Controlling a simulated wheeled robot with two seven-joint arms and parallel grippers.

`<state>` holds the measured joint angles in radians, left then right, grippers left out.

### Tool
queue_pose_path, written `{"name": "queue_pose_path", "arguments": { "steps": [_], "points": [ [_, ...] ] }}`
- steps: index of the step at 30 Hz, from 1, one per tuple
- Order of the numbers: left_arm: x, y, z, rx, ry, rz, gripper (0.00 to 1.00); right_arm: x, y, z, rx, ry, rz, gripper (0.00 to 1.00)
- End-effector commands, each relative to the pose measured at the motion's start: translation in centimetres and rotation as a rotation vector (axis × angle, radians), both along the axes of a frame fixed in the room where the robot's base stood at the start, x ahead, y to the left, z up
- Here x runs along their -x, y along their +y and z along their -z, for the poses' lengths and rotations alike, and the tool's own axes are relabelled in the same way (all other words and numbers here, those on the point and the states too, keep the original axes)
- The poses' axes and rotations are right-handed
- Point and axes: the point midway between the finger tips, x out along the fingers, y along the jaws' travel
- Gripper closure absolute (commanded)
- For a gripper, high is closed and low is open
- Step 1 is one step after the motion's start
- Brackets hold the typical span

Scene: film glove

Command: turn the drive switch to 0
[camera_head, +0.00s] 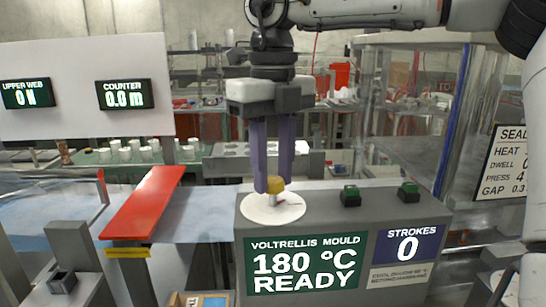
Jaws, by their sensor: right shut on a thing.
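The fingers hide part of the knob. My left gripper is not in view.
Two green buttons (350,196) stand on the console to the right of the plate. The console screen (306,263) reads "180 °C READY"; the strokes display (407,246) reads 0. A red bar (143,203) lies to the left. A clear-panelled frame stands right.

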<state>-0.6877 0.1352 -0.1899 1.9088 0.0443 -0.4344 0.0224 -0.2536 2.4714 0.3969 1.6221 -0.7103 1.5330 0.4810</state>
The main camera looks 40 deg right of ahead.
Motion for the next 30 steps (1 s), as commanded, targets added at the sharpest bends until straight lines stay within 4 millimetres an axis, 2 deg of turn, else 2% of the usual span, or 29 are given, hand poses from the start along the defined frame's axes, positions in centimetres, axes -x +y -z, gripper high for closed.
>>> {"name": "queue_pose_path", "arguments": {
  "steps": [1,9,21,30],
  "points": [
    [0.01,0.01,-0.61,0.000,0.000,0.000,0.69,0.04,0.00,-0.30,-0.001,0.002,-0.044,0.93],
    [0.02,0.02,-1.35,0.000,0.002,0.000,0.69,0.03,0.01,-0.12,-0.001,0.001,-0.300,0.93],
    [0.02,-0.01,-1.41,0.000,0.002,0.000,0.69,0.01,0.00,-0.03,0.000,0.000,-0.673,0.93],
    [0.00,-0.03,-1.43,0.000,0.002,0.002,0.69,-0.02,-0.02,-0.01,0.000,-0.001,-0.889,0.93]
  ]
}}
